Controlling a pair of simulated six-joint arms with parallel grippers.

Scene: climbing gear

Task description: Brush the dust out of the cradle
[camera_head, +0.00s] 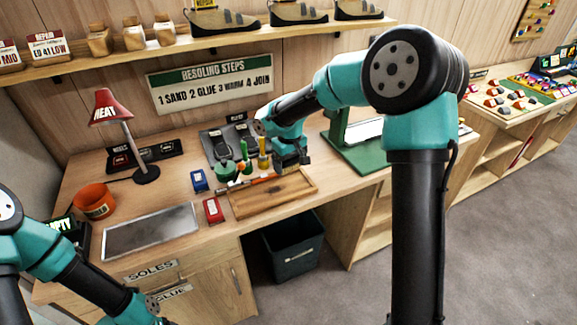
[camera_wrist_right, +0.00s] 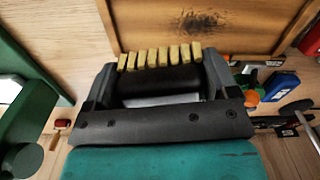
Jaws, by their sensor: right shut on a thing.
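My right gripper (camera_head: 291,158) is over the back edge of a shallow wooden tray (camera_head: 238,211), which I take to be the cradle. In the right wrist view the gripper (camera_wrist_right: 158,80) is shut on a dark brush with a row of yellow bristle tufts (camera_wrist_right: 160,58). The bristles point toward the tray (camera_wrist_right: 235,45). A dark smudge, perhaps dust (camera_wrist_right: 192,20), shows on the tray floor. Whether the bristles touch the tray cannot be told. My left arm comes in at the lower left of the head view, and its gripper is outside the frame.
Bottles and tools (camera_head: 240,168) crowd the bench behind the tray. A red box (camera_head: 213,210) and a blue box (camera_head: 199,180) stand left of it. A green machine (camera_head: 350,150) is to the right. A metal plate (camera_head: 150,231) lies left, and a dark bin (camera_head: 293,247) stands below.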

